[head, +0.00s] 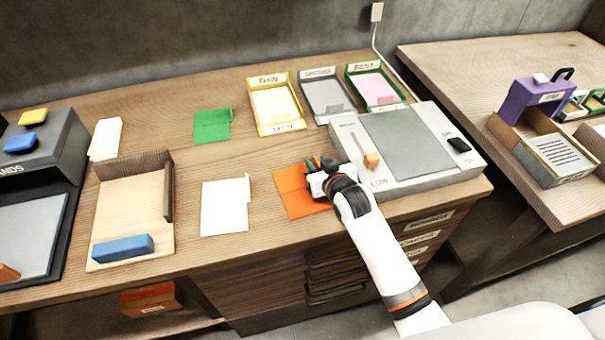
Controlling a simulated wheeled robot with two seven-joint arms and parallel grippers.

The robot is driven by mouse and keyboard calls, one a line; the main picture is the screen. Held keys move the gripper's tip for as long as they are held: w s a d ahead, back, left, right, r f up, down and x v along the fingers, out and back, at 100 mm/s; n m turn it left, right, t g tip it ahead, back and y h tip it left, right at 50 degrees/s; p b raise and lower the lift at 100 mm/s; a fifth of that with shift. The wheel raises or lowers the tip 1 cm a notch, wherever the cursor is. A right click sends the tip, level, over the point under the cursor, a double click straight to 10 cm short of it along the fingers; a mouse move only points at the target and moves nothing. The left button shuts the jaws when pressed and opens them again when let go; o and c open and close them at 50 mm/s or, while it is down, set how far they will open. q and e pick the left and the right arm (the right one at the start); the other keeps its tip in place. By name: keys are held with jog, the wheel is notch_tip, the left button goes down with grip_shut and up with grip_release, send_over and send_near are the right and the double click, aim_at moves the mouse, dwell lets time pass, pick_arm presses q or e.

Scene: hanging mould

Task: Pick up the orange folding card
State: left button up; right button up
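The orange folding card (294,196) lies on the wooden bench, left of the grey machine with the slider. Its right part is hidden under my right gripper (318,172). The gripper is at the card's right side, with its fingers pointing away from me toward the card's upper right edge. The fingertips are small and partly hidden, so I cannot tell whether they are open or shut, or whether they touch the card. My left gripper is not in view.
A white card (224,208) lies left of the orange one, and a green card (211,125) lies farther back. The grey machine (425,178) stands close on the right. A wooden tray (125,213) is at left. Yellow (291,125), grey and green trays stand behind.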

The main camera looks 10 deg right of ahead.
grip_shut()
jog(key=shift+r, duration=0.1)
